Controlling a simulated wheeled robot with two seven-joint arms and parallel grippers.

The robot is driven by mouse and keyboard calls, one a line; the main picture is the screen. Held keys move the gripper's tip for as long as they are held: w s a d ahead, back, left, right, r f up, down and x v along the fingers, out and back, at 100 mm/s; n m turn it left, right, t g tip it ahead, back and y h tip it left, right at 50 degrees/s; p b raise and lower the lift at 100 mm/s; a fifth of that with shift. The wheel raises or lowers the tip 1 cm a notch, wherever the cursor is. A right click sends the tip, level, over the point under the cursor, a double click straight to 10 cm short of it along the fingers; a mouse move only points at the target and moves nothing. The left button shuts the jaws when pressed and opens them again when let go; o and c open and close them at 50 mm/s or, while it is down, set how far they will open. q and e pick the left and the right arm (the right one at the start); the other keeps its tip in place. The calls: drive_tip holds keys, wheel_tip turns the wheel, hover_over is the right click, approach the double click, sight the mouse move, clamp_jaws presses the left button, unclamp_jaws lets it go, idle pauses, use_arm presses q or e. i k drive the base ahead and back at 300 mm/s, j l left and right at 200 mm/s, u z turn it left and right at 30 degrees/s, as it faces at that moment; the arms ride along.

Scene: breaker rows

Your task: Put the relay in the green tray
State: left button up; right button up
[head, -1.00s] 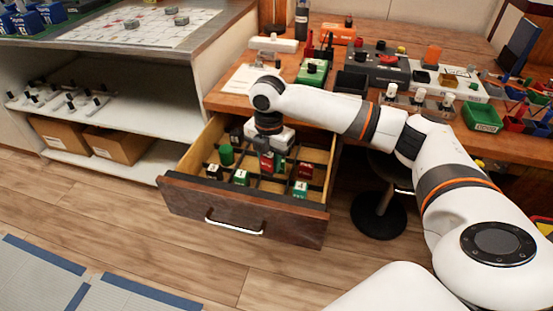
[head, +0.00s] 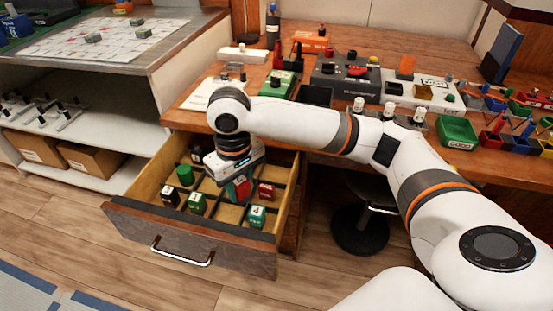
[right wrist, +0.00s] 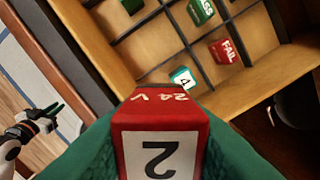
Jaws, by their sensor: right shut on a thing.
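My right gripper (head: 238,188) is shut on a red block with a white panel marked 2 and the marking 24 V (right wrist: 162,150), which I take to be the relay. Green fingers grip both its sides in the right wrist view. In the head view the gripper is tilted over the open drawer (head: 195,236); the arm hides part of it, and I cannot tell whether the block touches the drawer floor. The green tray (head: 457,133) sits on the workbench at the right, with a white label on its front. My left gripper (right wrist: 45,118) shows small at the left of the right wrist view.
Dividers split the drawer. Devices crowd the bench (head: 345,78). A stool (head: 360,228) stands below.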

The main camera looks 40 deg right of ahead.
sight(454, 136)
drive_tip(key=z, duration=0.35)
drive_tip(key=l+z, duration=0.15)
drive_tip(key=z, duration=0.25)
drive_tip(key=l+z, duration=0.1)
drive_tip(key=z, duration=0.25)
